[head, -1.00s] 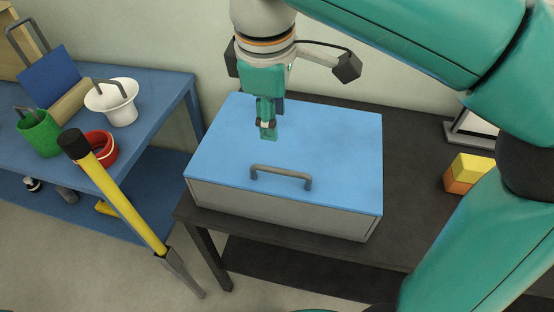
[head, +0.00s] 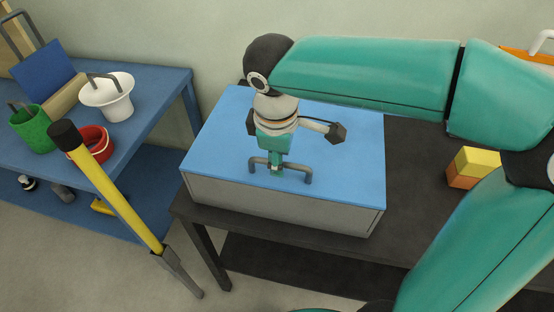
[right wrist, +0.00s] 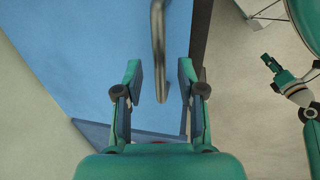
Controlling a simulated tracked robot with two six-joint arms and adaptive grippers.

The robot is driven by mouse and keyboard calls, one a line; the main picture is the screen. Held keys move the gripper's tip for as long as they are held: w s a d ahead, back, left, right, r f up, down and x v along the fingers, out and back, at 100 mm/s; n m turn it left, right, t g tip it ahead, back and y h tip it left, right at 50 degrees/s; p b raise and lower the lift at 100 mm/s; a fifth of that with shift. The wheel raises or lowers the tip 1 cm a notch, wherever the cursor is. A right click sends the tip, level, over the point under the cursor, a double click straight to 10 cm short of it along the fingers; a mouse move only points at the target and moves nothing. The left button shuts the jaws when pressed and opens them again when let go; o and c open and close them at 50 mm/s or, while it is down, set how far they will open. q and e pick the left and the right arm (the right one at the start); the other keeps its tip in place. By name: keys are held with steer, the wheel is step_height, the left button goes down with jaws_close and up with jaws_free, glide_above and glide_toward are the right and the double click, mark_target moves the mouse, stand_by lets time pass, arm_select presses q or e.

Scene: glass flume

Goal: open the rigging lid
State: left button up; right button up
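The rigging lid (head: 222,135) is a flat blue panel lying closed on a grey box (head: 280,205). Its grey bar handle (head: 308,170) stands near the front edge; it also shows in the right wrist view (right wrist: 158,45). My right gripper (head: 277,172) is at the handle's middle, pointing down, and hides part of the bar. In the right wrist view my right gripper (right wrist: 160,80) is open, with the bar's end between the fingertips and gaps on both sides. My left gripper (right wrist: 268,62) seems to show at the right of that view, too small to read.
The box stands on a dark table (head: 410,210). A yellow and orange block (head: 473,166) lies to its right.

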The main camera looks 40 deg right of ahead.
steer(key=shift+f, duration=0.35)
steer(key=shift+c, duration=0.2)
jaws_close()
